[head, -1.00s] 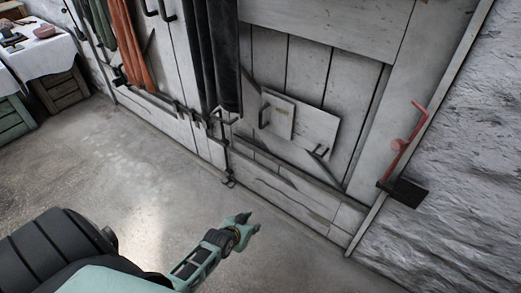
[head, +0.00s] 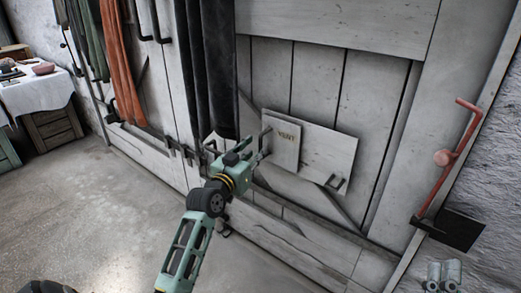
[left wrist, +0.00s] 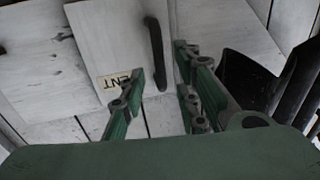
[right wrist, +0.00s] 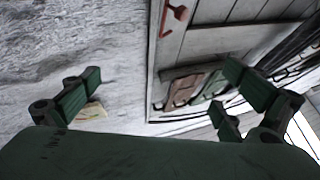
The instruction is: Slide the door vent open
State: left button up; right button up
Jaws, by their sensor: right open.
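The vent is a small pale panel (head: 284,150) labelled VENT, lying over a wider pale board (head: 330,156) on the door. A dark bar handle (head: 264,138) stands at the vent panel's left edge. My left gripper (head: 255,158) is close to this handle. In the left wrist view the handle (left wrist: 154,50) shows between the spread fingers (left wrist: 162,82) of the left gripper, and neither finger clearly touches it. Part of the label (left wrist: 125,77) is hidden behind a finger. My right gripper (right wrist: 165,95) is open and empty in the right wrist view, facing the rough wall.
A second dark handle (head: 337,183) sits at the wider board's lower right. A red lever (head: 447,160) stands at the door's right edge. Dark hanging cloth (head: 220,70) is left of the vent. A white-covered table (head: 42,95) stands far left. The floor (head: 95,225) is clear.

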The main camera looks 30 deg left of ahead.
aim_at(260, 146)
pick_arm(q)
jog(key=w, duration=0.3)
jog(key=w+b, duration=0.1)
jog(key=shift+w+a, duration=0.3)
pick_arm(e)
jog(key=s+r+t+y, duration=0.1)
jog(key=s+r+t, duration=0.2)
jog(key=s+r, duration=0.1)
jog(key=shift+s+d+r+t+y, duration=0.25)
jog(key=shift+d+r+t+y, duration=0.05)
jog(key=shift+r, duration=0.1)
pick_arm(q)
grip_shut()
